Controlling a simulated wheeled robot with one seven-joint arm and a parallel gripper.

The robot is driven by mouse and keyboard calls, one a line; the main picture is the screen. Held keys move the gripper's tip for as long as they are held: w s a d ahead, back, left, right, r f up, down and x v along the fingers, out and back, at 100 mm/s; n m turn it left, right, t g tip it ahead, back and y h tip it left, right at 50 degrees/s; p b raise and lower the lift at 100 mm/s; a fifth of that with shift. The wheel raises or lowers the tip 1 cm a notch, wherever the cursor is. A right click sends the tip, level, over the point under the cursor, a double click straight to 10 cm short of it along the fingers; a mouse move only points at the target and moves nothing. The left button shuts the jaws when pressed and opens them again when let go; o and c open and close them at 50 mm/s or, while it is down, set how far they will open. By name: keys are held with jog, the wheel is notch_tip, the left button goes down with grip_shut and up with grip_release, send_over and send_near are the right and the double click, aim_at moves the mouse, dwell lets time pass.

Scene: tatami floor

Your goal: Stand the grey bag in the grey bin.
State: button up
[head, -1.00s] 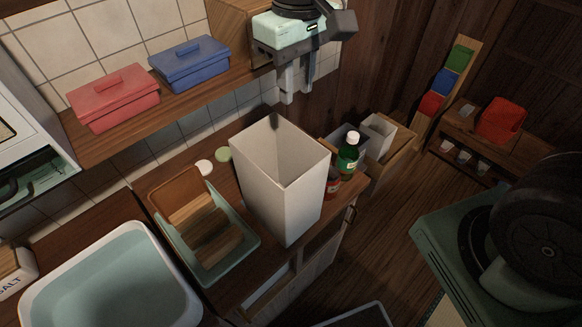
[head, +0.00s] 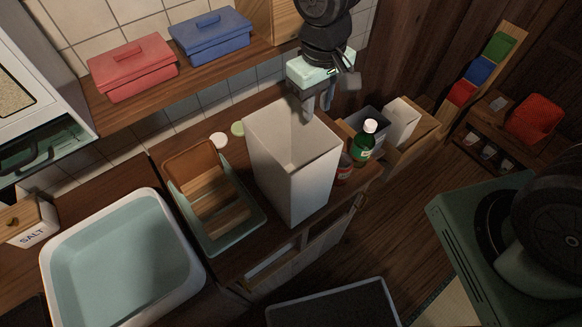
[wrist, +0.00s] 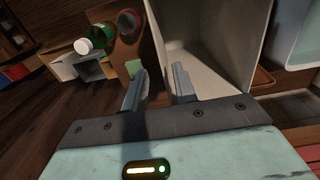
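A tall, pale grey, open-topped container that looks like the bag (head: 292,185) stands upright on the wooden counter. Its inside and rim also show in the wrist view (wrist: 208,60). My gripper (head: 318,108) is at its back right rim, pointing down. In the wrist view the fingers (wrist: 158,88) are apart, one on the inner side of the bag's wall and one on the outer side. I cannot tell whether either touches it. A dark grey bin with a pale rim (head: 335,306) shows at the bottom edge, lower than the counter and partly cut off.
A green bottle (head: 365,143) and a red can (head: 344,168) stand right beside the bag. Left of it are a rack tray (head: 217,205) and a washbasin (head: 120,265). Behind are red (head: 132,68) and blue (head: 210,36) lidded boxes on a shelf. A wooden crate (head: 410,140) stands right.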

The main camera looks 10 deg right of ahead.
aim_at(315, 124)
jog(key=shift+s+f+p, duration=0.15)
jog(key=shift+f+p, duration=0.9)
jog(key=shift+f, duration=1.8)
grip_shut()
